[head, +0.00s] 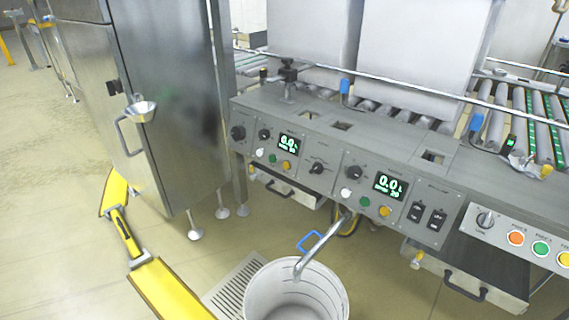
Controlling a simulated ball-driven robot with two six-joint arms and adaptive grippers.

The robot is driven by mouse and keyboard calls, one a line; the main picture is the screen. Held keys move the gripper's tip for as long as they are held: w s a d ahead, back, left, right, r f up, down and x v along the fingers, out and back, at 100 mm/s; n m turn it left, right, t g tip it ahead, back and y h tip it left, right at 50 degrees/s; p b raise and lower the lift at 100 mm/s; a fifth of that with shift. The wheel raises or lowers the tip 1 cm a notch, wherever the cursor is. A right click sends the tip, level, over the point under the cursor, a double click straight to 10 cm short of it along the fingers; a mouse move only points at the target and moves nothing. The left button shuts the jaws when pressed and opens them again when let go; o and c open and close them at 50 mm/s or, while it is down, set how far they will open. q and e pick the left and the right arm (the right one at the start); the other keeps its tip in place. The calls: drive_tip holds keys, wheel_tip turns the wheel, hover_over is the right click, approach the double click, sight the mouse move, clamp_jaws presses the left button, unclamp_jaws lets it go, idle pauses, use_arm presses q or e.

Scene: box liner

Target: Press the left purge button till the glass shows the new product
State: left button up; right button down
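The grey control panel (330,190) carries two similar sections. The left section has a lit green display (288,144) reading about 0.0, a white button (260,153), a green button (272,159) and a yellow button (286,165). The right section has a similar display (388,186), with a white button (346,194), a green button (364,201) and a yellow button (385,211). The labels are too small to read, so I cannot tell which is the left purge button. I cannot make out a sight glass. Neither gripper shows, and nothing touches the buttons.
A bent metal pipe (322,244) reaches into a white bucket (262,290) beside a floor grate (226,290). A steel cabinet (170,90) stands at left. A pale button box (500,228) is at right. White boxes (415,60) stand behind the panel, by rollers (525,110).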

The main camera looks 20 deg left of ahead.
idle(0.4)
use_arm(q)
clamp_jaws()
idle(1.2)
